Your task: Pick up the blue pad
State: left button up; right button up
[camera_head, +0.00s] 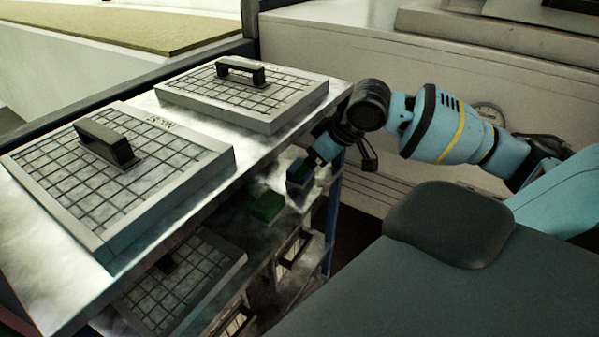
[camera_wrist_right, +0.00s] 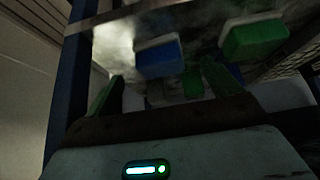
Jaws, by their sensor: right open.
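The blue pad (camera_wrist_right: 160,58), a small block with a pale upper layer in this view, lies ahead of my right gripper (camera_wrist_right: 165,90) in the right wrist view. The gripper is open, with its fingers apart and the pad beyond their tips, roughly between them. I see no contact. In the head view the blue pad (camera_head: 298,172) shows small and dark on the lower shelf, partly covered by my right gripper (camera_head: 314,161). My left gripper is in neither view.
A green pad (camera_wrist_right: 256,40) lies right of the blue one, also on the shelf in the head view (camera_head: 267,206). Gridded plates with handles (camera_head: 240,92) (camera_head: 118,180) lie on the upper shelf (camera_head: 215,180). A blue rack post (camera_wrist_right: 68,85) stands close left of the gripper.

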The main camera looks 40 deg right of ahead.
aim_at(301, 185)
jog(key=x, duration=0.5)
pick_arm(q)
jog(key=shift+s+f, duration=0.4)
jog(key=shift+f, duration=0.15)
pick_arm(e)
jog(key=c, duration=1.1)
jog(key=shift+o, duration=0.2)
pick_arm(q)
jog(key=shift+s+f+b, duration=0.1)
jog(key=shift+b, duration=0.2)
pick_arm(e)
jog(key=shift+r, duration=0.1)
